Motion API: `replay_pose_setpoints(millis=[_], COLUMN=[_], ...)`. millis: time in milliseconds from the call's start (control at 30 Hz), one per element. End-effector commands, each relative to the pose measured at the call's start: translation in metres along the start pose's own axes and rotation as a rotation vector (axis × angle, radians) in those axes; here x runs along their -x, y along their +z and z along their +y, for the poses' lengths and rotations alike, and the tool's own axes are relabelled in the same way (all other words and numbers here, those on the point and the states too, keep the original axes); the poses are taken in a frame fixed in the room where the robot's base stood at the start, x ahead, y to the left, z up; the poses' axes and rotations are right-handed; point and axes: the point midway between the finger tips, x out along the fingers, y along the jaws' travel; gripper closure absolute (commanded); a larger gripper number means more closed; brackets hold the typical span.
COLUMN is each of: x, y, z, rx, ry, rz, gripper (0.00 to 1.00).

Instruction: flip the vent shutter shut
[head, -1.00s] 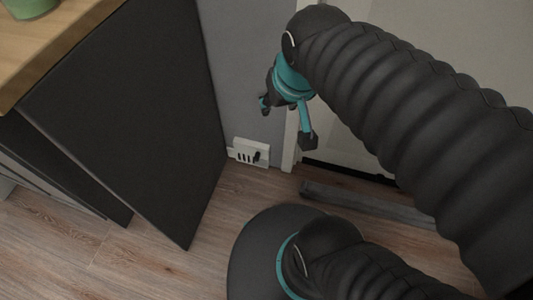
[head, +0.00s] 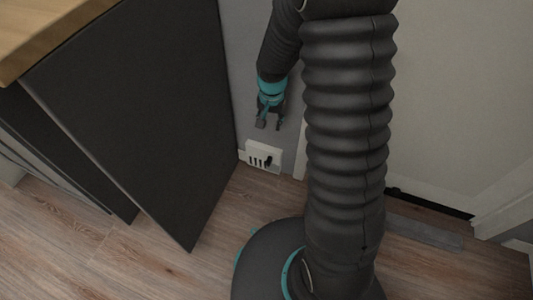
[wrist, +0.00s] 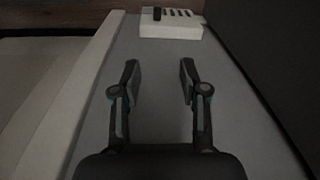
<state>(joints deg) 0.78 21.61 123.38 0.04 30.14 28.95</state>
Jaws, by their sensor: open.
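The vent (head: 263,156) is a small white box with dark slots, low on the grey wall near the floor. A small dark tab, which looks like the shutter's lever (head: 268,161), sits at the right of its slots. In the wrist view the vent (wrist: 171,28) is at the top, with the dark tab (wrist: 157,13) at the left end of its slots. My gripper (head: 268,125) is above the vent and apart from it. In the wrist view its two fingers (wrist: 160,82) are spread with nothing between them. I cannot tell whether the shutter is partly closed.
A large dark panel (head: 140,110) under a wooden top (head: 50,30) stands close on the left of the vent. A pale door (head: 445,100) and its frame are on the right. A grey bar (head: 425,232) lies on the wooden floor (head: 60,235).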

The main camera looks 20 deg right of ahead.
Motion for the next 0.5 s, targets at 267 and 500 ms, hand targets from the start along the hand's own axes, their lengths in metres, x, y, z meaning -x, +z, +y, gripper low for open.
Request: replay_pose_setpoints(millis=[267, 500], x=[-0.082, -0.104], y=[-0.004, -0.004], z=[-0.001, -0.001], rx=[-0.084, -0.109], ry=[0.036, 0.046], rz=[-0.059, -0.072], gripper=[0.56, 0.56])
